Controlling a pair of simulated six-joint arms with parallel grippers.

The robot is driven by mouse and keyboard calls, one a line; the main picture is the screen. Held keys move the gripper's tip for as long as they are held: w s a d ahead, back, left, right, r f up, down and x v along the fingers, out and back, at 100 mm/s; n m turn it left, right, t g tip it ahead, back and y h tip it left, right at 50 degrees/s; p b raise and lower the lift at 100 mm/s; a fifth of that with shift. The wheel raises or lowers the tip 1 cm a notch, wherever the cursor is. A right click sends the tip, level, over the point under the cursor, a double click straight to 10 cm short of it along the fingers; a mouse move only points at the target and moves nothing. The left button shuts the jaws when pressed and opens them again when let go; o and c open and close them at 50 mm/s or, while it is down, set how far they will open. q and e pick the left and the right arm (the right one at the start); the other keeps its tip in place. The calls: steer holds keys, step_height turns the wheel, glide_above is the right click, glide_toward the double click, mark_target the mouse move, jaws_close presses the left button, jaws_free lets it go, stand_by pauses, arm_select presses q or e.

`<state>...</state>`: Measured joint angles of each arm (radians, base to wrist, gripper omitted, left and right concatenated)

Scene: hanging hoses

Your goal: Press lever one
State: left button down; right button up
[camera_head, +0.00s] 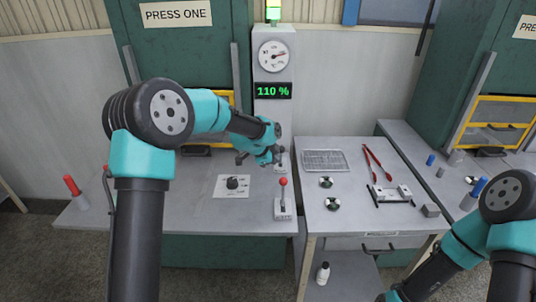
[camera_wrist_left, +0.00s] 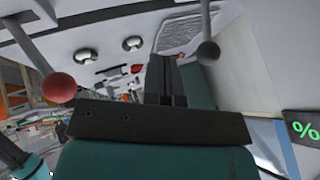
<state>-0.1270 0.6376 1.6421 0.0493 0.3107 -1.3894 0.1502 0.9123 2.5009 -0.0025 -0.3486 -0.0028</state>
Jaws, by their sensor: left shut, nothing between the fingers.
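A lever with a red ball knob (camera_head: 283,182) stands on a light base at the right front of the press-one bench (camera_head: 140,221). A second lever with a dark knob (camera_wrist_left: 208,52) stands behind it; in the head view it is partly hidden by my left gripper (camera_head: 268,158). My left gripper is shut and empty, above the bench close to the dark-knobbed lever; I cannot tell whether they touch. In the left wrist view its fingers (camera_wrist_left: 165,80) lie between the dark knob and the red knob (camera_wrist_left: 58,87).
A gauge post (camera_head: 273,55) with a display reading 110 % (camera_head: 273,91) rises behind the levers. The side table (camera_head: 340,222) holds a wire tray (camera_head: 325,160), red tongs (camera_head: 376,165) and round metal pieces (camera_head: 332,203).

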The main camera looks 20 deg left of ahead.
arm_select(q)
steer(key=shift+w+d+f, duration=0.1)
steer(key=shift+w+f, duration=0.1)
steer(key=shift+w, duration=1.05)
steer(key=shift+w+d+f, duration=0.1)
steer(key=shift+w+f, duration=0.05)
steer(key=shift+w, duration=1.05)
steer(key=shift+a, duration=0.15)
